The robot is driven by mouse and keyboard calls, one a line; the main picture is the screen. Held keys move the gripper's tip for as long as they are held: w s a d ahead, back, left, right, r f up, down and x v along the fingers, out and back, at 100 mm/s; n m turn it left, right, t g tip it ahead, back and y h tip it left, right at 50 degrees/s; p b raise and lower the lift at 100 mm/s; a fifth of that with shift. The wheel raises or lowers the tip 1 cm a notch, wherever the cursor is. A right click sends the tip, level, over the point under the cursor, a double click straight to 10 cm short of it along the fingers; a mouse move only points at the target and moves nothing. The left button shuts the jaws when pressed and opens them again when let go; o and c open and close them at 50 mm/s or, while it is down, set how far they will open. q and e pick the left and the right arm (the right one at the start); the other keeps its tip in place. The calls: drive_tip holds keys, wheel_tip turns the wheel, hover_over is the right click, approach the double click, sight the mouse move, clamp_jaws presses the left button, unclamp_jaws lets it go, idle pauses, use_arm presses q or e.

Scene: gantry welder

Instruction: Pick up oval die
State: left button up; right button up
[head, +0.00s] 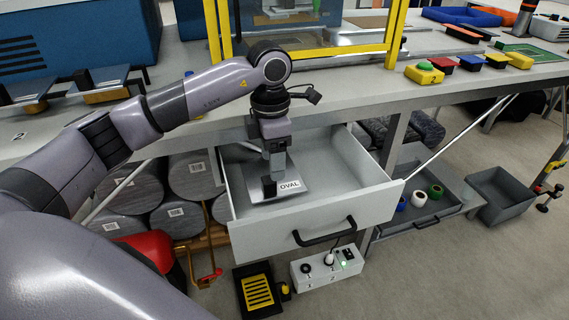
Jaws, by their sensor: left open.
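The oval die (257,185) is a grey metal plate with a white label reading "OVAL". It lies in the left part of an open grey drawer (345,220) under the workbench. My left gripper (271,184) points down over the die, just behind and left of the label. It is open, and its dark fingertips hide part of the die. I cannot tell whether they touch it. My right gripper is not in view.
The drawer's right half is empty. A yellow frame (391,35) stands on the bench (350,75) above. A lower drawer (420,210) holds several rolls. A grey bin (503,195) stands on the floor.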

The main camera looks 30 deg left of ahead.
use_arm(q)
drive_tip(key=shift+w+a, duration=0.3)
drive_tip(key=shift+w, duration=0.15)
drive_tip(key=shift+w+f, duration=0.1)
drive_tip(key=shift+f, duration=0.05)
drive_tip(key=f, duration=0.6)
drive_tip(key=shift+d+f, duration=0.2)
drive_tip(key=shift+f, duration=0.1)
clamp_jaws()
drive_tip(key=shift+r, duration=0.1)
idle(0.6)
